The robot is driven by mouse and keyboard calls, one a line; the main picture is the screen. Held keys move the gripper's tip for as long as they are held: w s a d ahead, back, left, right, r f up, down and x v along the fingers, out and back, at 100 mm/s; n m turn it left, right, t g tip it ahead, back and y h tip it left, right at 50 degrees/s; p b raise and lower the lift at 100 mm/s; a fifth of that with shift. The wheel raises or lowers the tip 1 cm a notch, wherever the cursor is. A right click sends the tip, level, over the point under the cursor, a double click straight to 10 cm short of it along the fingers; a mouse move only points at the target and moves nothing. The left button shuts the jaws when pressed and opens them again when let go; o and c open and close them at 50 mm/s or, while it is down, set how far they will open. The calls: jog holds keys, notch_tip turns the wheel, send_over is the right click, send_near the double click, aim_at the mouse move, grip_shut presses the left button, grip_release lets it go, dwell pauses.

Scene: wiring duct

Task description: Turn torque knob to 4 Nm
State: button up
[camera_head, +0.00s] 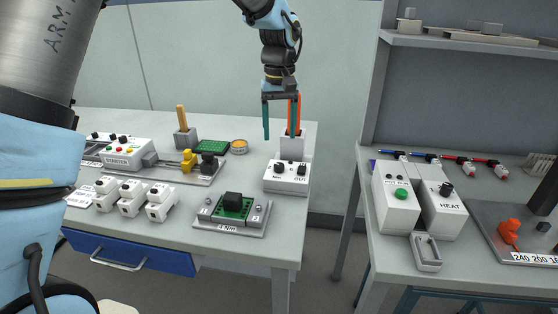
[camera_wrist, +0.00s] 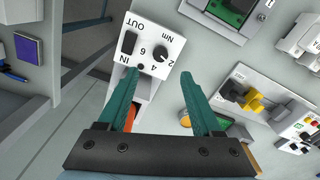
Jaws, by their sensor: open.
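The torque knob (camera_wrist: 160,54) is a small dark round knob on a white box (camera_wrist: 172,43) marked "2", "6" and "Nm". Its pointer is too small to read. A black rocker switch (camera_wrist: 129,43) between "IN" and "OUT" sits beside it. In the head view the knob (camera_head: 279,167) is on the left of the box top. My gripper (camera_head: 279,135) is open and empty, its teal fingers pointing down above and behind the box. In the wrist view the gripper (camera_wrist: 159,75) has its fingertips apart, with the knob just beyond and between them, not touched.
A white holder (camera_head: 291,147) with an orange-red upright piece stands behind the box, close to my fingers. A fixture labelled "4 NM" (camera_head: 228,228) with a green board and black block lies in front.

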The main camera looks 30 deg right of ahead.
aim_at(279, 164)
notch_tip(279, 164, down, 10)
jog(key=shift+r+p, duration=0.25)
jog(key=shift+p, duration=0.85)
grip_shut()
